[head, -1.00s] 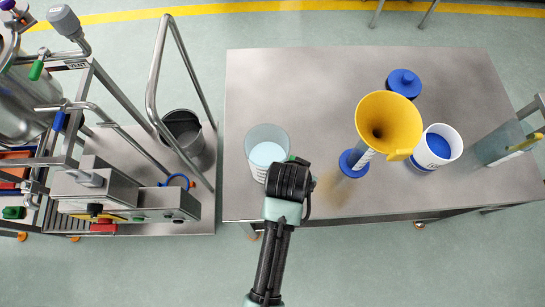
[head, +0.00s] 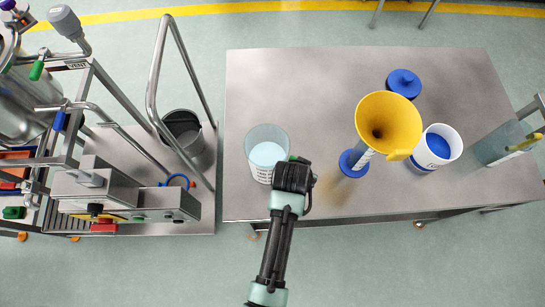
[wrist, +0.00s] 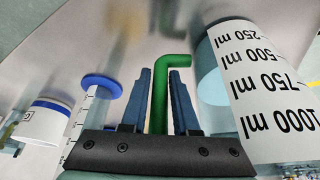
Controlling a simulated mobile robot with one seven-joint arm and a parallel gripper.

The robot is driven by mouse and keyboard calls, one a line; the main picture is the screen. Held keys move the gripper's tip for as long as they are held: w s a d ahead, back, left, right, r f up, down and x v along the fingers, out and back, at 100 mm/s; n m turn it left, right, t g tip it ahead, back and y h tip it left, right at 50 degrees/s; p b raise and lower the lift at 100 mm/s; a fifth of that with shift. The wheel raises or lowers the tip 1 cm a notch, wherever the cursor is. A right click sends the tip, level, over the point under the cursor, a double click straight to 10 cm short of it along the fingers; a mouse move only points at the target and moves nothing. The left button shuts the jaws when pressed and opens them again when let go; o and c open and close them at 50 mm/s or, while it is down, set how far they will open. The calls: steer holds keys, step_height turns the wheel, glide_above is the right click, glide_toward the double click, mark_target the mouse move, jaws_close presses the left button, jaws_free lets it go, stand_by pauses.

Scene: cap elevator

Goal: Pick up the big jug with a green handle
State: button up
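The big jug (head: 262,170) is a clear beaker holding pale liquid, upright near the table's front left edge. In the wrist view its wall (wrist: 275,90) with ml marks stands at the right, upside down. Its green handle (wrist: 159,100) stands between the two blue fingers of my gripper (wrist: 161,78). Narrow gaps show on both sides of the handle, so the fingers look open around it. In the head view my gripper (head: 292,163) is at the jug's right side and hides most of the handle.
The steel table (head: 310,90) also bears a yellow funnel (head: 385,110) in a blue-based cylinder, a white tub with blue inside (head: 436,148), a blue lid (head: 404,82) and a clear container (head: 495,148). A metal frame with a grey bucket (head: 187,135) stands left of the table.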

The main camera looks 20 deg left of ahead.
jaws_close()
stand_by(1.0)
steer(key=shift+w+r, duration=0.1)
steer(key=shift+r, duration=0.1)
